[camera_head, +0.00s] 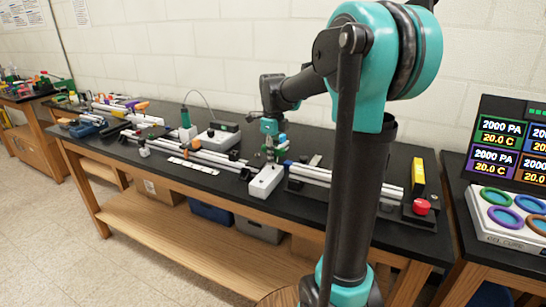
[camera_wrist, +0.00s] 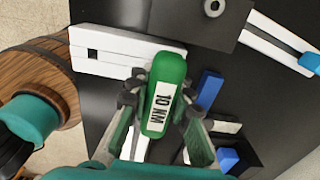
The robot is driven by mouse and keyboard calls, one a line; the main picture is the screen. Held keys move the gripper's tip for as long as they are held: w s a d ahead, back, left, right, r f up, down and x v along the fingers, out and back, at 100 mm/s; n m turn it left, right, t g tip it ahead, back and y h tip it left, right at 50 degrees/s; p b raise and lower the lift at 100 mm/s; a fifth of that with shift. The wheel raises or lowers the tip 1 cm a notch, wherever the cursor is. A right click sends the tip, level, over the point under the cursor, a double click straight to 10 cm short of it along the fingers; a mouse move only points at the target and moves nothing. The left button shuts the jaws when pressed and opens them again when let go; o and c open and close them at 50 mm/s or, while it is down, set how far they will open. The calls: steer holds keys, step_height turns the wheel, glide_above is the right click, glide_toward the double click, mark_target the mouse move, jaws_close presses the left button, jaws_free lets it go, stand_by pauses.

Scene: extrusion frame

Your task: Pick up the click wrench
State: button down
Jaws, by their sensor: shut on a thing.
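The click wrench (camera_wrist: 166,75) has a green handle with a white "10 NM" label. In the wrist view it stands between the two dark fingers of my gripper (camera_wrist: 160,98), which is shut on it. Its lower part is hidden under the handle. In the head view my gripper (camera_head: 271,151) is over the middle of the black-topped bench, just above a white block (camera_head: 265,181). The wrench is too small to make out clearly there.
A white slotted holder (camera_wrist: 115,52) and a blue piece (camera_wrist: 209,90) lie close to the wrench in the wrist view. Along the bench are aluminium rails (camera_head: 222,160), a green tool on a stand (camera_head: 187,131), and a red button (camera_head: 421,207) at the right.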

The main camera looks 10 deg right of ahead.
step_height(320, 180, up, 20)
stand_by(0.5)
steer(key=shift+f, duration=0.1)
steer(key=c, duration=2)
jaws_free()
jaws_close()
step_height(320, 180, up, 6)
steer(key=shift+r, duration=0.25)
